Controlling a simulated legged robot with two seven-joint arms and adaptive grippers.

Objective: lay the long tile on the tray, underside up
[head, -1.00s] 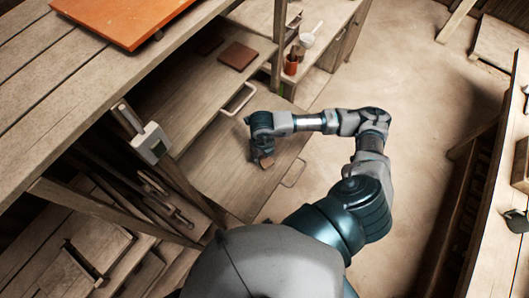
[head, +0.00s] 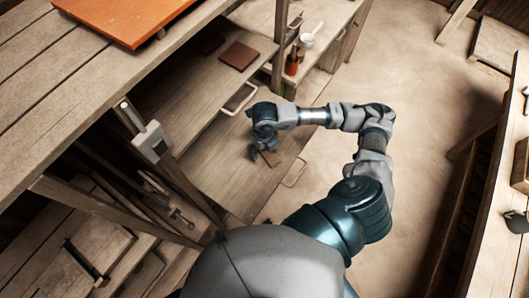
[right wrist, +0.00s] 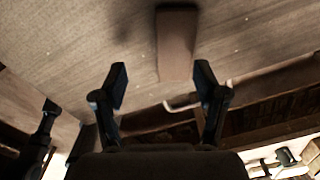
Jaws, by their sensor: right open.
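A brown oblong tile (head: 271,158) lies flat on the lower wooden tray (head: 228,182), near its right edge. In the right wrist view the tile (right wrist: 177,42) shows as a long plain brown face; I cannot tell which side is up. My right gripper (head: 264,146) is just above and beside it. In the right wrist view my right gripper (right wrist: 161,75) is open and empty, its fingers apart with the tile beyond their tips, not touching. My left gripper is not in view.
A squarer brown tile (head: 238,55) lies on the higher wooden board (head: 200,90), which has a pale handle (head: 239,99). An orange slab (head: 125,15) rests on the bench top. A post (head: 279,50) and a red-brown jar (head: 291,66) stand behind.

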